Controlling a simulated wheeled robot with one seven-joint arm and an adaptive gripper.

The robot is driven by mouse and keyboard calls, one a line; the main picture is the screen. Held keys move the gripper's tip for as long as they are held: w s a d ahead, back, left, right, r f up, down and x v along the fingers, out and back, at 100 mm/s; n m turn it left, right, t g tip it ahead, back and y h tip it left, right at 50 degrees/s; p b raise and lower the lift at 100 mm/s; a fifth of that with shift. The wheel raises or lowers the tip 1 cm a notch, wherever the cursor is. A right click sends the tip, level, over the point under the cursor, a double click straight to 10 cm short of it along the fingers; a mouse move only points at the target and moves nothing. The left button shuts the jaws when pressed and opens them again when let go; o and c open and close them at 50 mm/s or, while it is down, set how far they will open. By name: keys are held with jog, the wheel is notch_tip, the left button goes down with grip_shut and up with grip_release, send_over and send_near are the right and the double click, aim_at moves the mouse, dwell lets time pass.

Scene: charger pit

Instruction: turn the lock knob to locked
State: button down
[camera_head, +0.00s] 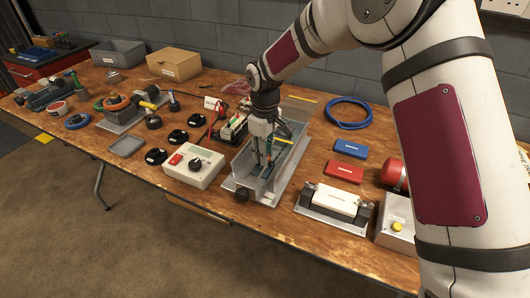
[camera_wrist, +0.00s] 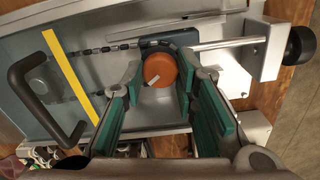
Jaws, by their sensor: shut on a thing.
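The lock knob, a round orange knob (camera_wrist: 158,66) with a short slanted white mark, sits on a dark block inside a grey metal tray (camera_wrist: 110,18). My gripper (camera_wrist: 160,72) has its green-padded fingers on either side of the knob, shut on it. In the head view my gripper (camera_head: 264,156) reaches down into the tray (camera_head: 284,160) on the bench, and the knob is hidden there.
Beside the knob are a chain (camera_wrist: 100,49), a yellow strip (camera_wrist: 68,78), a black handle (camera_wrist: 40,92) and a metal rod (camera_wrist: 225,44) ending in a black ball (camera_wrist: 299,45). A box with a black dial (camera_head: 195,163) and a white block in a holder (camera_head: 335,200) flank the tray.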

jog(key=m, duration=0.7)
dwell(0.6)
jog(key=c, duration=1.2)
grip_release()
jog(key=shift+c, duration=0.2)
notch_tip(320, 180, up, 12)
